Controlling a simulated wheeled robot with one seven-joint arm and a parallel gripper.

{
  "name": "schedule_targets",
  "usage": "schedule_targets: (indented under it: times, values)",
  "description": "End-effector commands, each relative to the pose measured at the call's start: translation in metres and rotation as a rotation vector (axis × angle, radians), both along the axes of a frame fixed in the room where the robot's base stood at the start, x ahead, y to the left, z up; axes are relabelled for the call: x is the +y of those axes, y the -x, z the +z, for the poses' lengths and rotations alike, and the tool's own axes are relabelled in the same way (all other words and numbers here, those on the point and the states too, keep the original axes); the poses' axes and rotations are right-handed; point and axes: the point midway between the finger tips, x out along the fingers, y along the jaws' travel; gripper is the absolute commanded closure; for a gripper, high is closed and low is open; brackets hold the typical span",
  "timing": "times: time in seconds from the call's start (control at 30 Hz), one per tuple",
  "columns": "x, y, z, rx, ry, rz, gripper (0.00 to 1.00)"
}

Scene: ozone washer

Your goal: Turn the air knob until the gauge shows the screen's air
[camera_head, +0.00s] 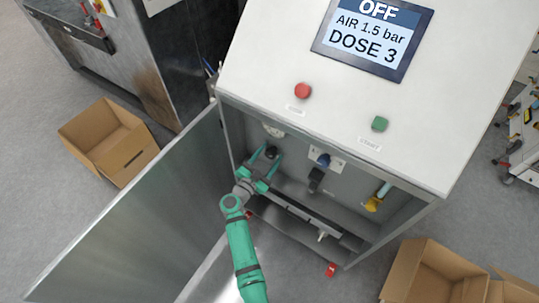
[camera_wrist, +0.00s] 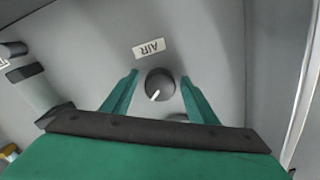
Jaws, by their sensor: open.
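The screen (camera_head: 374,33) on top of the machine reads OFF, AIR 1.5 bar, DOSE 3. The air knob (camera_wrist: 160,86) is a dark round knob with a white pointer line, below an AIR label (camera_wrist: 149,48) in the wrist view. In the wrist view the line points to the lower left. My gripper (camera_wrist: 158,88) is open, with one green finger on each side of the knob and gaps visible on both sides. In the head view my gripper (camera_head: 264,165) is inside the cabinet by the dark knob (camera_head: 271,152). A pale round gauge (camera_head: 273,130) shows above it, partly hidden; its reading is too small to tell.
The cabinet door (camera_head: 135,220) stands open at left. A blue-topped fitting (camera_head: 323,160) and a yellow-handled valve (camera_head: 376,200) are further right inside. A red button (camera_head: 303,91) and a green button (camera_head: 379,124) sit on the sloping top. Cardboard boxes (camera_head: 108,142) stand on the floor.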

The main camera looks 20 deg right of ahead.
Motion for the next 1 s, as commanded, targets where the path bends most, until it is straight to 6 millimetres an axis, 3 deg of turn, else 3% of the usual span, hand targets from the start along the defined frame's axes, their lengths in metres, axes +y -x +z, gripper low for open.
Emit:
schedule_targets:
  times: [0.23,0.4,0.77,1.0]
  values:
    - [-0.0004,-0.0003,0.0000,0.000,0.000,0.000,0.47]
    - [-0.0001,-0.0003,0.0001,0.000,0.000,0.001,0.87]
    - [0.0009,-0.0006,0.0000,-0.032,-0.024,0.001,0.87]
    - [0.0016,-0.0008,0.0000,-0.143,-0.111,0.004,0.87]
